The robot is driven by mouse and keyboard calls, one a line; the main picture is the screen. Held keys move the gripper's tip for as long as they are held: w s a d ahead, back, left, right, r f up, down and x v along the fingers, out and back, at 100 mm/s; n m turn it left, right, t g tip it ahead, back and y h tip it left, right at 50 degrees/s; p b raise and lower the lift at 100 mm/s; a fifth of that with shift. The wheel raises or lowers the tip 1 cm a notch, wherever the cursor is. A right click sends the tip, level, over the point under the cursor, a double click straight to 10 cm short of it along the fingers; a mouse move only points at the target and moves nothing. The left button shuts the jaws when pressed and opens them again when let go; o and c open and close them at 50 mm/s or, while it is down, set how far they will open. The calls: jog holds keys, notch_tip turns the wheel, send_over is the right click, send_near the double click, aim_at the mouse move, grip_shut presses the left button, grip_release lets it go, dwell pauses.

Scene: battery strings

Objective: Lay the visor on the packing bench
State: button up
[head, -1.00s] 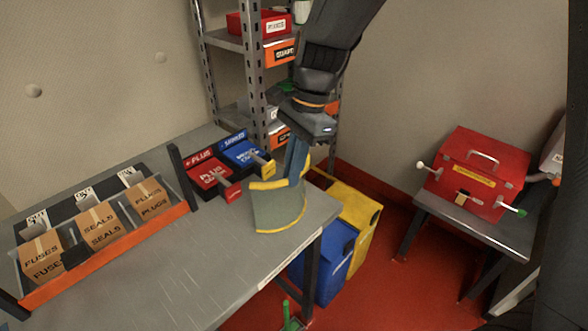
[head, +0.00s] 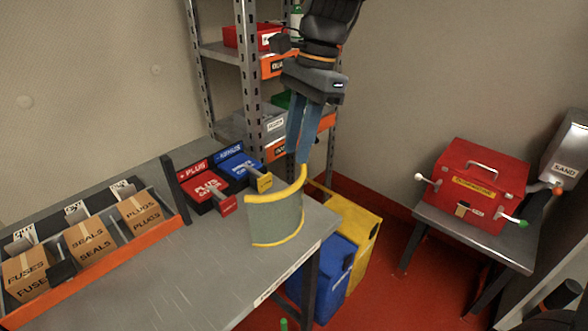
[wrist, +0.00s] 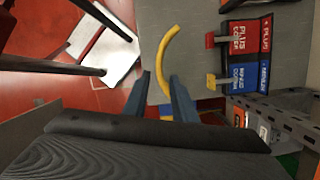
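The visor (head: 274,218) is a curved grey, see-through sheet with yellow rims. It rests on the grey packing bench (head: 195,270) near its right edge and looks upright on its curved lower rim. My gripper (head: 297,158) is above the visor's far right end, pointing down, with its blue fingers apart and nothing held. In the wrist view the fingers (wrist: 160,88) are spread, and the visor's yellow rim (wrist: 167,45) shows beyond and between them. Whether a fingertip still touches the rim I cannot tell.
Red PLUS (head: 207,190) and blue MINUS (head: 240,168) cover holders stand behind the visor. An orange-fronted rack (head: 120,258) with cartons is at left. Blue (head: 325,268) and yellow (head: 352,225) bins stand beside the bench. A metal shelf (head: 247,90) rises behind; a red box (head: 480,180) sits at right.

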jog(key=s+d+f+n+t+h, duration=0.1)
jog(key=s+d+f+n, duration=0.2)
jog(key=d+f+n, duration=0.2)
jog(key=s+d+f+n+t+h, duration=0.1)
jog(key=s+d+f+n, duration=0.3)
jog(key=d+f, duration=0.6)
jog(key=d+n+t, duration=0.1)
jog(key=d+n, duration=0.1)
jog(key=d, duration=0.2)
jog(key=shift+s+d, duration=0.2)
jog(key=shift+s, duration=0.05)
jog(key=shift+f+b, duration=0.2)
jog(key=shift+b, duration=0.2)
